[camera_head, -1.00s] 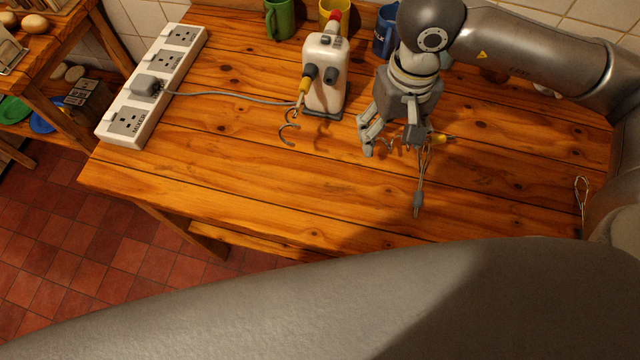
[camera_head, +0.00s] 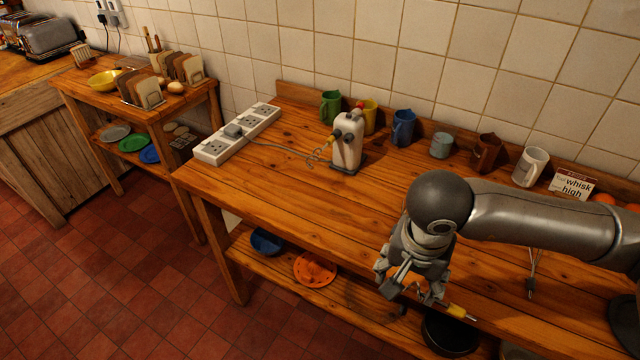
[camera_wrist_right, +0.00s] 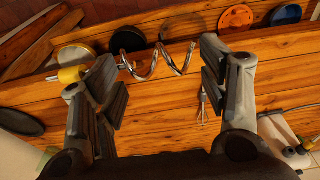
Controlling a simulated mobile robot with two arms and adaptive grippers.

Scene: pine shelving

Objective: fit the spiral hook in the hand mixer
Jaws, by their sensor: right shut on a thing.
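The hand mixer (camera_head: 348,142), white with dark sockets, stands upright on the bench near the back. A hook with a yellow collar (camera_head: 331,139) sticks out of its left socket, its curved metal pointing left. My right gripper (camera_head: 411,290) is shut on the spiral hook, near the bench's front edge. The spiral hook's yellow collar (camera_head: 456,310) sticks out to the right in the head view. In the right wrist view the metal spiral (camera_wrist_right: 155,62) lies crosswise between the fingers, with its yellow collar (camera_wrist_right: 72,75) beyond the left finger. My left gripper is not in view.
A power strip (camera_head: 236,134) with the mixer's cord lies at the bench's left. Several mugs, including a blue one (camera_head: 403,127), line the back. A card (camera_head: 572,184) reads "whisk high". A whisk-like tool (camera_head: 532,272) lies at the right. The bench's left middle is clear.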

